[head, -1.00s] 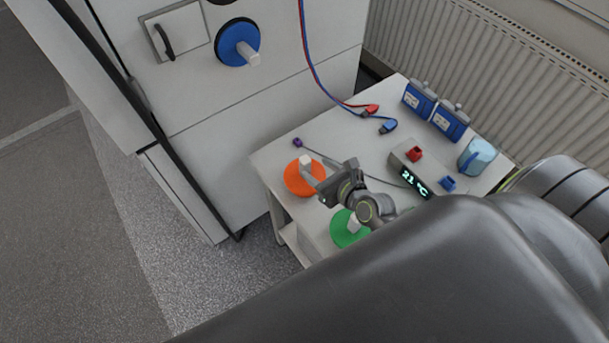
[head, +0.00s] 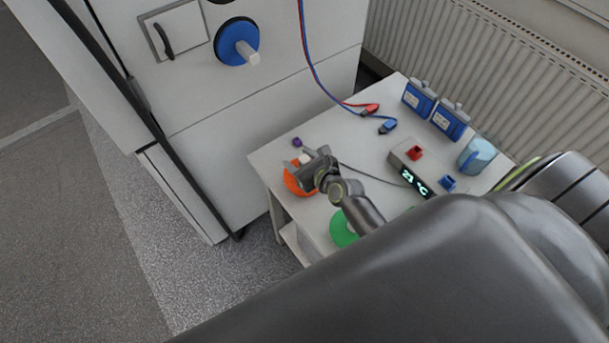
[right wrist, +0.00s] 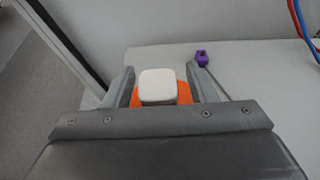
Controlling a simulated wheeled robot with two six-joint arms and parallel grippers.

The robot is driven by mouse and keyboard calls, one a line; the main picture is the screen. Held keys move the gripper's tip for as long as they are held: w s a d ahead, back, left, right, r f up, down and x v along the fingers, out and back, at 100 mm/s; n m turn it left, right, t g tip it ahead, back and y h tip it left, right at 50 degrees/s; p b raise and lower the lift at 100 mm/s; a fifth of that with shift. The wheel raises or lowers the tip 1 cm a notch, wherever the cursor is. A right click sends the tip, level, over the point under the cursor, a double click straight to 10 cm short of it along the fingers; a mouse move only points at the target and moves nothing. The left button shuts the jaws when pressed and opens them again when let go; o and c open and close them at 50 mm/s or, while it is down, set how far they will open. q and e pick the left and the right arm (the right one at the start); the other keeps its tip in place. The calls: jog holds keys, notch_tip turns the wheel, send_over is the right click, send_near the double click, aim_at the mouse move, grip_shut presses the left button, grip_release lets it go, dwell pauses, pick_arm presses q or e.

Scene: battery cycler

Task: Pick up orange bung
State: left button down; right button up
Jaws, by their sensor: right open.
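The orange bung (head: 291,185) is an orange disc with a pale square handle (head: 304,159), on the left part of the white table. In the right wrist view the pale handle (right wrist: 158,86) stands between the two open fingers, with the orange disc (right wrist: 185,93) partly hidden below it. My right gripper (head: 308,162) is open, over the bung with its fingers on either side of the handle. Whether a finger touches the handle cannot be told. My left gripper is not in view.
A green bung (head: 342,229) sits close by, partly behind my right arm. A purple connector (head: 297,142) with a cable lies beyond the orange bung. A temperature box (head: 408,166), blue cells (head: 450,121) and a mug (head: 476,156) stand to the right. A white cabinet (head: 250,120) is at the left.

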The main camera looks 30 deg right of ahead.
grip_shut()
dwell(0.3)
jog(key=shift+r+p, duration=0.3)
jog(key=shift+r, duration=0.3)
notch_tip(320, 180, up, 14)
jog(key=p, duration=0.5)
